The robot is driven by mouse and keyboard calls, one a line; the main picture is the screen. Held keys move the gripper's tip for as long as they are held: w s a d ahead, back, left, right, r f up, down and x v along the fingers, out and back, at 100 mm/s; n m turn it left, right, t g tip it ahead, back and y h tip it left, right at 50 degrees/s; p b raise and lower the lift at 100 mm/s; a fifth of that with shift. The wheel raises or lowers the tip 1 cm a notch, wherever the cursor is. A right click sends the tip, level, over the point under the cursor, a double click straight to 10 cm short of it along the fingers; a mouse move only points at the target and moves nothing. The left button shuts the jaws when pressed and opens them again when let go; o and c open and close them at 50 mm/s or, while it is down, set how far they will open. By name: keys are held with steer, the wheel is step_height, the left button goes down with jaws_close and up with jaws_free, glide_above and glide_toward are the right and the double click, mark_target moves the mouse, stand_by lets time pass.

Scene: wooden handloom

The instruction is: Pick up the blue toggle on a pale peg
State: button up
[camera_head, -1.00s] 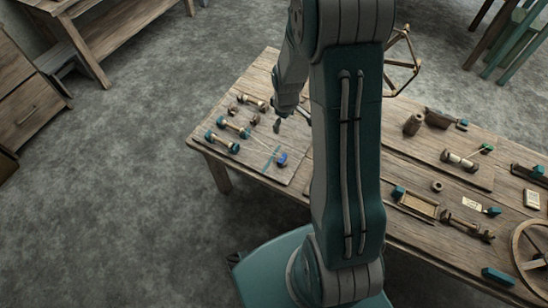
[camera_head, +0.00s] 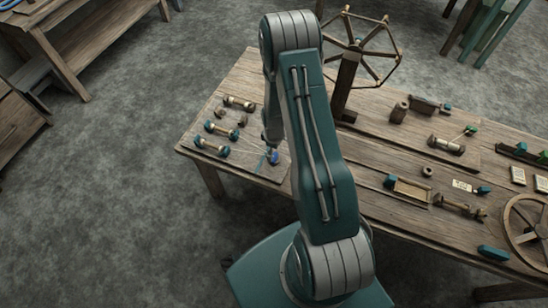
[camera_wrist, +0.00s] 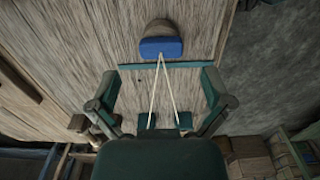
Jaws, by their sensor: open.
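The blue toggle (camera_wrist: 161,47) lies on the board at the top middle of the wrist view, against a brown rounded piece (camera_wrist: 158,27). In the head view the toggle (camera_head: 274,158) is near the table's left front corner, partly covered by my arm. Two pale thin strands (camera_wrist: 162,88) run down from it in a V in the wrist view; I cannot make out a peg. My gripper (camera_wrist: 160,78) is open and empty, its fingers spread left and right below the toggle in the picture. In the head view my gripper (camera_head: 269,142) is small, just beside the toggle.
A thin teal strip (camera_wrist: 140,67) lies just below the toggle. Several spools (camera_head: 222,130) lie to the left on the table (camera_head: 250,80). A wheel-like winder (camera_head: 360,35) stands behind my arm. Blocks, a small frame and another wheel (camera_head: 530,222) occupy the right side.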

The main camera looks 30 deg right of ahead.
mark_target(274, 157)
step_height(274, 157, down, 4)
steer(key=shift+f, duration=0.1)
steer(key=c, duration=0.8)
steer(key=shift+o, duration=0.2)
